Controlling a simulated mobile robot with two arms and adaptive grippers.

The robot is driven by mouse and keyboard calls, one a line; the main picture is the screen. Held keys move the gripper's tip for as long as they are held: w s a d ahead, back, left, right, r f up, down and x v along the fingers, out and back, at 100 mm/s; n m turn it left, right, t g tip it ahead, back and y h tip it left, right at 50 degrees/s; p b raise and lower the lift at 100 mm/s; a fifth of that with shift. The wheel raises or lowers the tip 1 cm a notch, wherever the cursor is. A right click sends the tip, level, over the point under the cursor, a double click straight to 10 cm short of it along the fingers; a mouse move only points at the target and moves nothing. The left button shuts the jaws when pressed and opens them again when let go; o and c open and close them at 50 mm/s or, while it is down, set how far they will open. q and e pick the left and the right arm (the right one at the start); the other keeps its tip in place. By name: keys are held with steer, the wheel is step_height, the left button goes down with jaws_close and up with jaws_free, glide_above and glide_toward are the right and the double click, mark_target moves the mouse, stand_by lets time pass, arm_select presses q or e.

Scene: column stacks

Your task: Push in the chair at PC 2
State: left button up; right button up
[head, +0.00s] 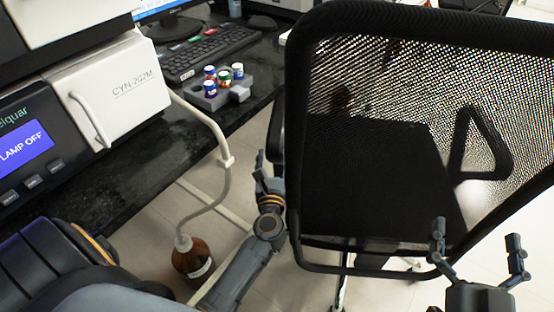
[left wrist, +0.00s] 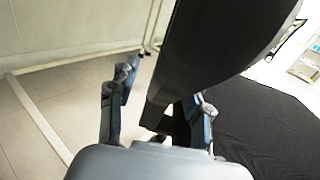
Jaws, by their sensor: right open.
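The black mesh-backed office chair (head: 385,180) fills the right of the head view, its backrest towards me. The desk (head: 130,165) is to its left, with a monitor (head: 160,10) and keyboard (head: 210,50) at the back. My left gripper (head: 262,172) is close to the chair's left side. In the left wrist view its fingers (left wrist: 160,100) are apart, and a black chair part (left wrist: 225,45) passes beside and partly between them; contact cannot be told. My right gripper (head: 480,250) is open and empty in front of the backrest's lower right.
A grey rack with several coloured vials (head: 223,88) stands on the desk. A white CYN-202M instrument (head: 115,90) is at left. A tube runs down to a brown bottle (head: 193,258) on the floor, near my left arm. Tiled floor (head: 310,290) shows below the chair.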

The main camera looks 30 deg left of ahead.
arm_select(q)
steer(key=shift+a+r, duration=0.1)
steer(key=shift+a, duration=0.1)
steer(key=shift+d, duration=0.15)
steer(key=shift+s+d, duration=0.1)
steer(key=shift+s, duration=0.05)
steer(key=v, duration=1.1)
steer(key=shift+s+d, duration=0.15)
steer(key=shift+s, duration=0.15)
